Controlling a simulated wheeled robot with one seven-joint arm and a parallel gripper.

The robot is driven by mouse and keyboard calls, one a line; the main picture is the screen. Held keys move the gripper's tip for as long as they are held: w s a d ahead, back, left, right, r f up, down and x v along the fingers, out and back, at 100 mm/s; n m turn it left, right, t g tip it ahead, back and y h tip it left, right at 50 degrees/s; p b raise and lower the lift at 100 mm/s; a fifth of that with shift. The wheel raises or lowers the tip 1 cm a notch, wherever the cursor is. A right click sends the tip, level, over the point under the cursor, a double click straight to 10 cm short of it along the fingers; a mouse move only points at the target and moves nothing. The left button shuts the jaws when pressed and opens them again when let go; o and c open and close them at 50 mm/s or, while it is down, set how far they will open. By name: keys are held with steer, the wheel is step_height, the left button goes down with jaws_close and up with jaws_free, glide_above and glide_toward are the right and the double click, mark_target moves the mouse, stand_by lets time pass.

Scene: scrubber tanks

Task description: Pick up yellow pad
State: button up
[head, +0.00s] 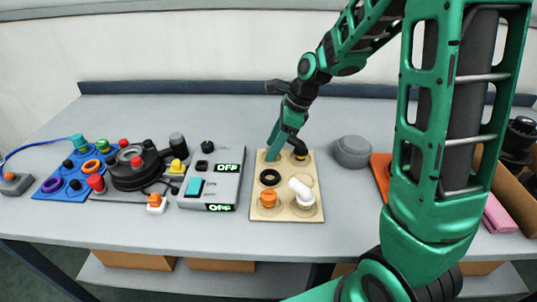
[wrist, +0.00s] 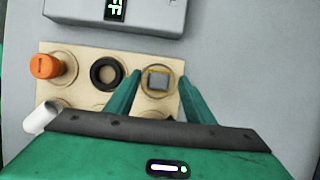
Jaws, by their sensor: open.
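In the wrist view, a small square pad (wrist: 158,78) with a grey top and yellow edges sits in a round recess at one end of the pale wooden board (wrist: 60,52). I take this to be the yellow pad. My gripper (wrist: 157,80) is open, with its green fingers on either side of the pad; I cannot tell whether they touch it. In the head view, my gripper (head: 273,150) is over the back-left corner of the board (head: 287,212), and the pad is hidden behind it.
The board also holds a black ring (head: 270,177), an orange knob (head: 268,199), and a white elbow (head: 300,189). A grey switch box (head: 213,177) stands left of it. A round grey knob (head: 352,151) stands to the right. A pink pad (head: 497,213) lies far right.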

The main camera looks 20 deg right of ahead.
steer(key=c, duration=1.1)
steer(key=shift+r, duration=0.1)
steer(key=shift+r, duration=0.5)
step_height(320, 180, up, 3)
steer(key=shift+w+f, duration=0.1)
steer(key=shift+f, duration=0.1)
steer(key=s+a+r, duration=0.7)
steer(key=s, duration=0.2)
steer(key=shift+s, duration=0.25)
steer(key=shift+r, duration=0.1)
